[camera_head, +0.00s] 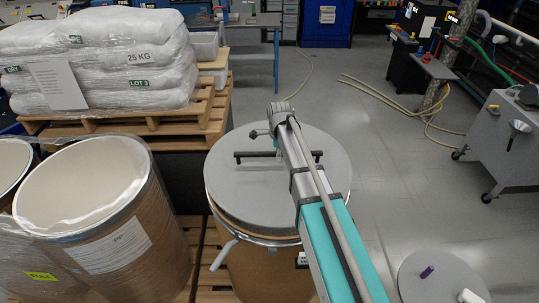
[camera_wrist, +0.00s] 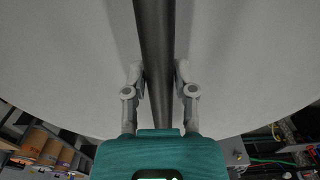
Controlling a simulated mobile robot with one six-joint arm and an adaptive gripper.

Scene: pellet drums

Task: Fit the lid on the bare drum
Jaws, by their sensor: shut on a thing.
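The round grey lid (camera_head: 235,185) lies over the top of the brown drum (camera_head: 265,272) in the middle of the head view. It looks roughly level and centred; I cannot tell whether it is fully seated. A dark bar handle (camera_head: 250,154) crosses the lid. My gripper (camera_wrist: 159,80) is shut on this bar, one finger on each side, and the lid's pale face (camera_wrist: 80,50) fills the wrist view behind it. In the head view my arm hides part of the lid and bar. A metal ring with a lever (camera_head: 222,256) shows at the drum's rim.
An open drum with a clear liner (camera_head: 125,250) stands close on the left, another beyond it. Stacked white sacks (camera_head: 100,60) lie on wooden pallets (camera_head: 215,120) behind. A round grey surface with markers (camera_head: 440,283) is at lower right.

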